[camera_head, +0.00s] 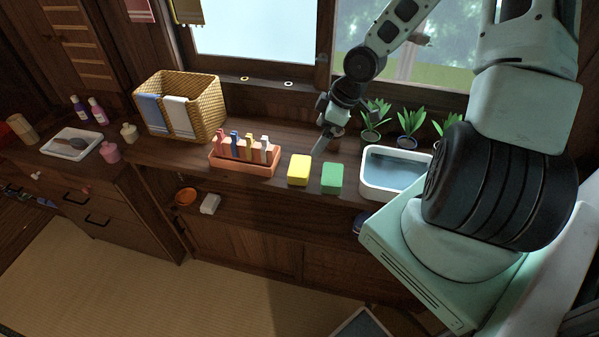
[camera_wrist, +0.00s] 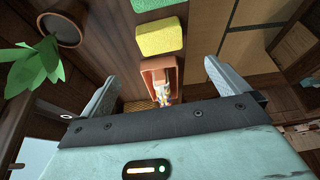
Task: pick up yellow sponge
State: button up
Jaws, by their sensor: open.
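The yellow sponge (camera_head: 299,170) lies on the dark wooden counter, between the orange rack and a green sponge (camera_head: 332,178). In the wrist view the yellow sponge (camera_wrist: 160,37) is near the top middle, with the green sponge (camera_wrist: 153,5) cut off above it. My gripper (camera_head: 322,146) is above the counter, behind and a little right of the yellow sponge. In the wrist view my gripper (camera_wrist: 158,88) has its two fingers wide apart with nothing held, and the sponge lies beyond the fingertips.
An orange rack (camera_head: 244,170) with several upright brushes or pegs stands left of the yellow sponge. A water-filled white basin (camera_head: 375,191) is to the right. Several potted plants (camera_head: 408,139) line the window side. A wicker basket (camera_head: 206,117) stands at the back left.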

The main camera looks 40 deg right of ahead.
jog(key=b, duration=0.3)
send_over(300, 166)
jog(key=s+d, duration=0.1)
jog(key=d, duration=0.1)
jog(key=f, duration=0.8)
jog(key=shift+s+a, duration=0.2)
jog(key=shift+b+x, duration=0.3)
jog(key=shift+x, duration=2.55)
jog(key=shift+c, duration=0.3)
jog(key=c, duration=0.8)
